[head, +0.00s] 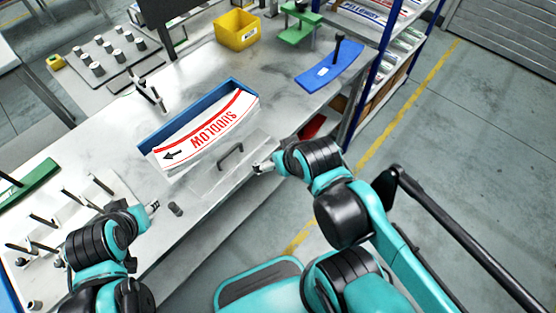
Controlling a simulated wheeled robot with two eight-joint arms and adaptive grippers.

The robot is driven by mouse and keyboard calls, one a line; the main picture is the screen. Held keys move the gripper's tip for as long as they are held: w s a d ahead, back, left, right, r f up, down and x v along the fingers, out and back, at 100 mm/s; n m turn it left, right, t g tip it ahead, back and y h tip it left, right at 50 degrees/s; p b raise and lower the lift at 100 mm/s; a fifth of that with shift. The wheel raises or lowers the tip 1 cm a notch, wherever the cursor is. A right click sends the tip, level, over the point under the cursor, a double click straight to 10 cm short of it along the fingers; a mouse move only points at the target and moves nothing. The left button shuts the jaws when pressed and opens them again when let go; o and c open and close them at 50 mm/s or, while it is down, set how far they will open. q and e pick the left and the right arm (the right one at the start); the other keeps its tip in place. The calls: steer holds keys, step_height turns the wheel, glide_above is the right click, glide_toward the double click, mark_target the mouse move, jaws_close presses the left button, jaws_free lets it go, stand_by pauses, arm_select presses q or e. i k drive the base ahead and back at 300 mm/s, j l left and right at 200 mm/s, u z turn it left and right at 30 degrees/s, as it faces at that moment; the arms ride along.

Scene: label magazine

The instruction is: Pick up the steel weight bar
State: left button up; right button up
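A flat grey steel bar (213,175) with a dark arched handle (231,155) lies on the metal bench, in front of the blue label magazine (158,141). I take it to be the steel weight bar; its edges blend into the bench top. My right gripper (262,167) is just right of the handle, near the bar's right end and apart from the handle. Its fingers are too small to read clearly. My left gripper (153,206) is over the bench front at the left, away from the bar. Its finger opening is unclear.
The magazine holds white labels with red print (205,133). A small dark cylinder (175,209) stands near my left gripper. A blue curved plate with a black knob (330,67), a yellow bin (236,30) and a green fixture (297,22) are farther back. A shelf rack stands right.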

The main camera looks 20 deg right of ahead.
mark_target(240, 152)
steer(key=l+z, duration=0.2)
steer(key=i+l+u, duration=0.15)
steer(key=l+u, duration=0.55)
steer(key=i+l+u, duration=0.1)
steer(key=l+u, duration=0.2)
